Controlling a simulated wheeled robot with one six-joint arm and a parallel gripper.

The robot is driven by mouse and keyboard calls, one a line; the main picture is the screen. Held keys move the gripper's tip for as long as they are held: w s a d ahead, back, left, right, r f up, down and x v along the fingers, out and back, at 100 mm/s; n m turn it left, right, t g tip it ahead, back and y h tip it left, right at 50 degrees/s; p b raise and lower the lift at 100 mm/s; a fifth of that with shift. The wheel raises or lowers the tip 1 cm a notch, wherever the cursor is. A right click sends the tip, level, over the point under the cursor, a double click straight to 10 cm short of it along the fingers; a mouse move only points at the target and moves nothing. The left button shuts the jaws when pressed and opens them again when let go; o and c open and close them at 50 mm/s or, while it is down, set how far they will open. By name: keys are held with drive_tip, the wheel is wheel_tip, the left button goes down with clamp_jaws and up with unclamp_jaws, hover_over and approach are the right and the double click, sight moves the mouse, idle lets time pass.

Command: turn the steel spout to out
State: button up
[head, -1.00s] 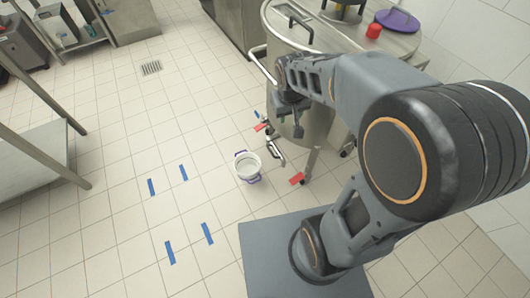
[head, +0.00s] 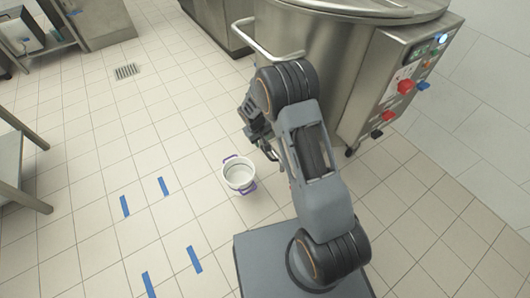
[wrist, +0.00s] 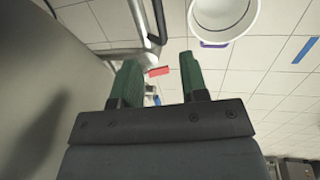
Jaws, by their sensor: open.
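The steel spout (wrist: 122,52) shows in the wrist view as a pipe coming off the vessel wall, with a dark handle (wrist: 152,22) beside it. My gripper (wrist: 158,64) is open, its two green fingers apart, with nothing clearly between them. The pipe runs just past the fingertips; I cannot tell whether they touch it. In the head view my gripper (head: 258,130) is low beside the steel vessel (head: 345,70), and my arm hides most of the spout.
A white bucket (head: 239,175) with purple handles stands on the floor close to my gripper; it also shows in the wrist view (wrist: 222,12). A control box (head: 385,90) with red knobs is on the vessel's right. Blue tape strips (head: 164,187) mark open floor at left.

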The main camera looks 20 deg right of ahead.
drive_tip(key=f+b, duration=0.1)
drive_tip(key=f, duration=0.2)
drive_tip(key=d+f+b, duration=0.1)
drive_tip(key=f, duration=0.2)
drive_tip(key=f+b, duration=0.1)
drive_tip(key=f, duration=0.2)
drive_tip(key=shift+w+d+f, duration=0.2)
drive_tip(key=shift+w+d, duration=0.1)
drive_tip(key=shift+d, duration=0.05)
clamp_jaws()
